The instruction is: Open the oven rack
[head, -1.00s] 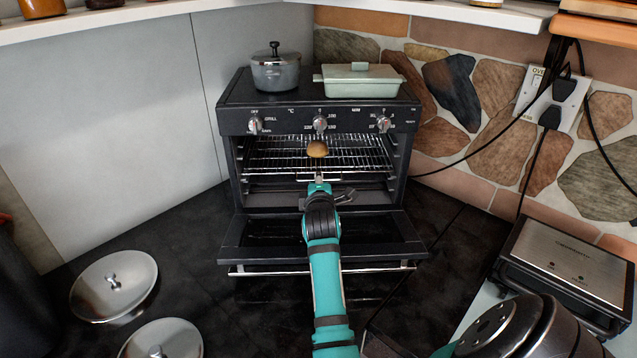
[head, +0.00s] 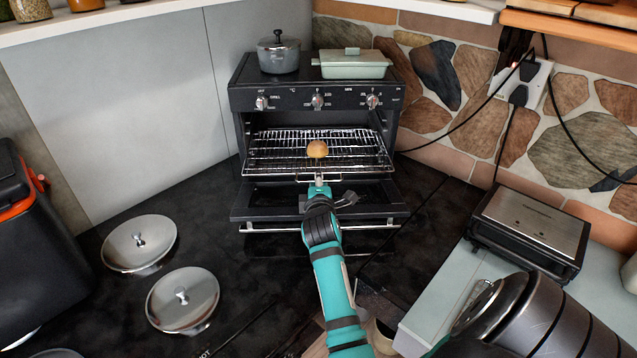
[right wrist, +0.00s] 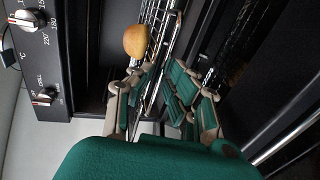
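The black oven (head: 318,98) stands at the back with its door (head: 270,205) folded down. The wire rack (head: 265,158) sticks out of the oven over the door, with a round brown bun (head: 317,149) on it. The bun also shows in the right wrist view (right wrist: 136,40). My right gripper (head: 319,183) is at the handle on the rack's front edge. In the right wrist view its fingers (right wrist: 160,70) lie on both sides of the rack's front wires and appear closed on them.
A grey pot (head: 278,55) and a pale green dish (head: 353,68) stand on the oven. Two metal lids (head: 139,243) (head: 183,298) lie at the left, beside a black and orange box (head: 35,240). A grill (head: 530,225) stands at the right, with cables hanging behind it.

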